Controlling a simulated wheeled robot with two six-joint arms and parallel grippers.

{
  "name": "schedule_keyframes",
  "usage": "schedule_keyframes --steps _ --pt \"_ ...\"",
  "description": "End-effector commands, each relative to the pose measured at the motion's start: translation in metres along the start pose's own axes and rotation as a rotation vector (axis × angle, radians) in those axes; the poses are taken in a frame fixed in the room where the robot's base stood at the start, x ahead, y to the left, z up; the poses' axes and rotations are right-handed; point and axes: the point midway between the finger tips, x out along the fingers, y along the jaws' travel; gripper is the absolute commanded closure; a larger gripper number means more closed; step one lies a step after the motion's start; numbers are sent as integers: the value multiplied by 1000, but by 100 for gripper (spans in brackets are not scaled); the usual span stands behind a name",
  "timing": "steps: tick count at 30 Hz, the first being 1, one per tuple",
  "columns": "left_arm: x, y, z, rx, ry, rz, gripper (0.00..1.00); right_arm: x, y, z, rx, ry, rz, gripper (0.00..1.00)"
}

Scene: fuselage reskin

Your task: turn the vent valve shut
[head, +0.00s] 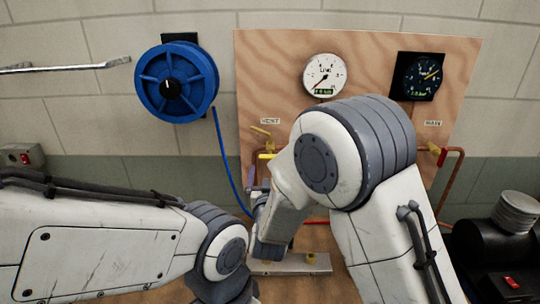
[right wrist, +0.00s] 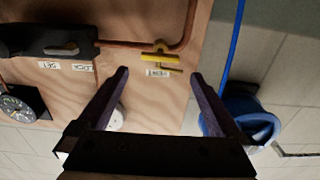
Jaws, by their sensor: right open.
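The vent valve (head: 262,133) is yellow and sits on the left part of the wooden board, just under a small VENT label (head: 270,121). In the right wrist view the yellow valve (right wrist: 160,58) shows ahead, on the end of a copper pipe, with a thin lever beside the label. My right gripper (right wrist: 159,73) is open, and the valve lies ahead between the lines of its two fingers, with nothing gripped. In the head view my right arm mostly hides this gripper. My left arm comes in low at the left; its gripper is not in view.
A blue hose reel (head: 177,82) hangs left of the board, its blue hose running down near the valve. Gauges (head: 324,75) sit above. A main valve (head: 432,148) with copper pipe is at the right. A black box (right wrist: 45,38) with a lever stands beside the pipe.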

Motion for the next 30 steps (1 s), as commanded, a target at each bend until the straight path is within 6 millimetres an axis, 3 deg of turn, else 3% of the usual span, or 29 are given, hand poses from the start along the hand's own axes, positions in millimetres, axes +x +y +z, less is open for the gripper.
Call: schedule_keyframes --steps 6,12,18,25,26,30 --pt "-22 2 -1 -1 0 0 50 43 1 -4 0 -2 2 0" --pt "-33 2 -2 -2 0 0 50 73 0 -2 0 -2 0 0" --pt "-36 3 -2 -2 0 0 50 85 0 0 0 -2 -1 0" --pt "-36 3 -2 -2 0 0 50 85 0 0 0 -2 -1 0" --pt "-36 3 -2 -2 0 0 50 85 0 0 0 -2 -1 4" --pt "-36 3 -2 -2 0 0 50 85 0 0 0 -2 -1 57"
